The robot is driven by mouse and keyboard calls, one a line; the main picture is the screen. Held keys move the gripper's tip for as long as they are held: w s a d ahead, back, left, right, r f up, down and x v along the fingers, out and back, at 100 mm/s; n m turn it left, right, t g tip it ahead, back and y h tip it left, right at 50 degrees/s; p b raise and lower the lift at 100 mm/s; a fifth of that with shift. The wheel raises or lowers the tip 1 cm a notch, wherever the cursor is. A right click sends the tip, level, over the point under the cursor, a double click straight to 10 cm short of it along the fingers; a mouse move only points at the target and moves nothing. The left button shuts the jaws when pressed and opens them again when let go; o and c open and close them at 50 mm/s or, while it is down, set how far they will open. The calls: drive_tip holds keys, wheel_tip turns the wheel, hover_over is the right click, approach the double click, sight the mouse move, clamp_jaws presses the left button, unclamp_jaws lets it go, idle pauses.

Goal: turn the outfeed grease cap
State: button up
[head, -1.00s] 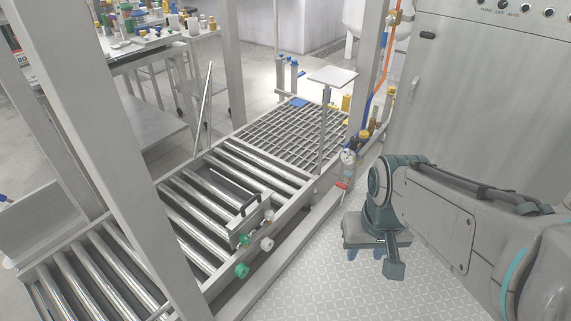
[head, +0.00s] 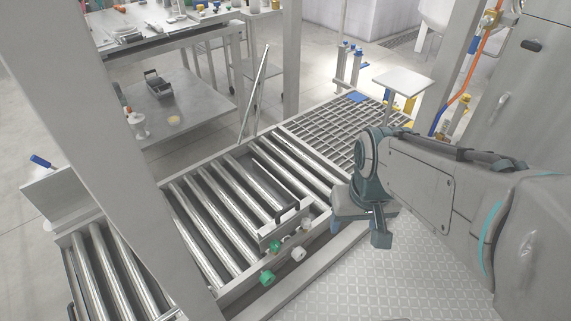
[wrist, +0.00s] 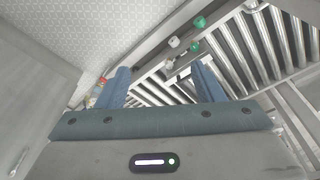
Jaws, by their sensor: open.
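Several small round caps sit on the near side rail of the roller conveyor (head: 205,240). A green cap (head: 267,278) is lowest, with a second green cap (head: 275,246) above it and a white cap (head: 298,254) to its right. I cannot tell which one is the outfeed grease cap. The wrist view also shows the lower green cap (wrist: 199,22), the other green cap (wrist: 194,47) and the white cap (wrist: 173,42), beyond my fingertips. My gripper (wrist: 165,78) is open and empty, fingers apart. In the head view it is mostly hidden behind my wrist, right of the caps.
A grating (head: 340,125) lies behind the conveyor. A large upright post (head: 110,130) stands at left. A steel cabinet (head: 525,90) is at right. The patterned floor (head: 350,280) in front is clear.

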drive_tip(key=w+d+f+n+t+b, duration=0.2)
drive_tip(key=w+f+n+b, duration=0.15)
drive_tip(key=w+f, duration=0.95)
drive_tip(key=w+d+f+n+t+b, duration=0.1)
drive_tip(key=w+f+n+t+b, duration=0.3)
drive_tip(key=w+f, duration=0.9)
wheel_tip(320, 180, down, 12)
drive_tip(key=a+y+b, duration=0.1)
drive_tip(key=y+b, duration=0.2)
drive_tip(key=b, duration=0.1)
drive_tip(key=m+t+y+b, duration=0.2)
drive_tip(key=m+t+b, duration=0.1)
drive_tip(key=t+b, duration=0.25)
approach(307, 227)
drive_tip(key=s+a+r, duration=0.1)
drive_tip(key=a, duration=0.1)
drive_tip(key=s+f+m+t+h+b, duration=0.2)
drive_tip(key=s+f+m+t+h, duration=0.1)
drive_tip(key=s+f+t, duration=0.15)
drive_tip(key=w+b, duration=0.1)
drive_tip(key=w, duration=0.3)
drive_tip(key=w+b, duration=0.2)
drive_tip(key=w, duration=0.2)
drive_tip(key=w+a+b, duration=0.1)
drive_tip(key=w+b, duration=0.1)
drive_tip(key=w, duration=0.3)
drive_tip(key=shift+w+a+r, duration=0.15)
drive_tip(key=shift+w, duration=0.45)
drive_tip(key=c, duration=1)
